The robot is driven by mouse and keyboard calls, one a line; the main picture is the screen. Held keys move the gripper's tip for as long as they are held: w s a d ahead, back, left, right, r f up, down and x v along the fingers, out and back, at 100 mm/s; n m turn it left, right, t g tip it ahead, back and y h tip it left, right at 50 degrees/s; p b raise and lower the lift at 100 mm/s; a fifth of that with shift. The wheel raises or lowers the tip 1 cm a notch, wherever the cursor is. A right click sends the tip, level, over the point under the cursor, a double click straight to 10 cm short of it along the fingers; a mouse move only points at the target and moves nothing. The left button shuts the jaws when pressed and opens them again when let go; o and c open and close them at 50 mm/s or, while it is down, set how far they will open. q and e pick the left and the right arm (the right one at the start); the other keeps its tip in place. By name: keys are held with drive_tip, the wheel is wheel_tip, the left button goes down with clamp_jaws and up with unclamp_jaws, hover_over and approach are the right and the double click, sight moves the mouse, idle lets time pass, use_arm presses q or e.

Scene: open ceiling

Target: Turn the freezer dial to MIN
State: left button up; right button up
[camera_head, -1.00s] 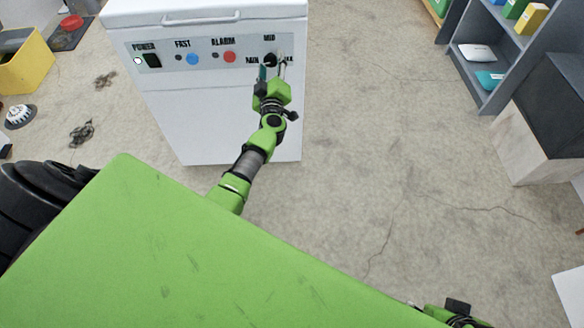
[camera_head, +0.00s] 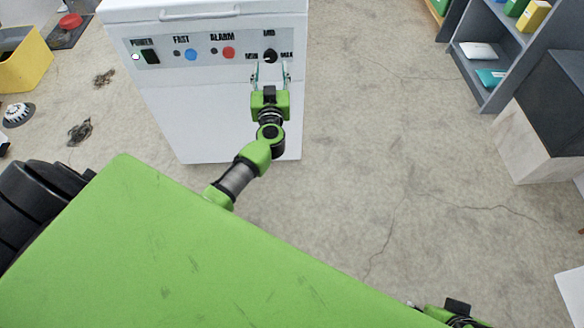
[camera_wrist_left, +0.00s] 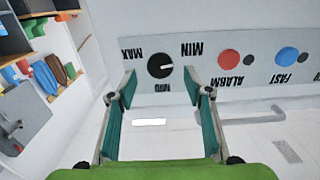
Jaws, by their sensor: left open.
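The freezer dial (camera_head: 270,56) is a round black knob at the right end of the white freezer's grey panel. Its MIN label is on the left, MID above and MAX on the right. In the left wrist view the dial (camera_wrist_left: 160,65) appears upside down, with a short white mark on its right half, the side of MIN (camera_wrist_left: 192,49). My left gripper (camera_head: 270,72) is open and empty just in front of the dial. In the left wrist view its two teal fingers (camera_wrist_left: 160,88) stand apart either side of the dial, apparently not touching it.
The panel also holds a red alarm button (camera_head: 228,53), a blue fast button (camera_head: 191,55) and a black power switch (camera_head: 151,57). A handle (camera_head: 200,13) runs above it. Part of my right arm (camera_head: 455,313) shows at the bottom edge. The floor right of the freezer is clear.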

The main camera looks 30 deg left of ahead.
use_arm(q)
drive_tip(key=p+v, duration=0.2)
drive_tip(key=v, duration=0.7)
drive_tip(key=s+d+f+m+g+h+p, duration=0.1)
drive_tip(key=s+d+f+m+h+p, duration=0.2)
drive_tip(key=f, duration=0.6)
drive_tip(key=s+d+f+m+g+h+p, duration=0.1)
drive_tip(key=s+d+f+m+h+p, duration=0.2)
drive_tip(key=s+d+f+h+p, duration=0.2)
drive_tip(key=s+d+f+p, duration=0.1)
drive_tip(key=d+f, duration=0.2)
drive_tip(key=shift+d+f+m+g+h, duration=0.3)
drive_tip(key=shift+d+f+m, duration=0.05)
drive_tip(key=shift+f+m, duration=0.05)
use_arm(e)
wheel_tip(320, 180, up, 12)
drive_tip(key=shift+f, duration=0.2)
use_arm(q)
drive_tip(key=shift+s, duration=0.15)
use_arm(e)
drive_tip(key=shift+f, duration=0.1)
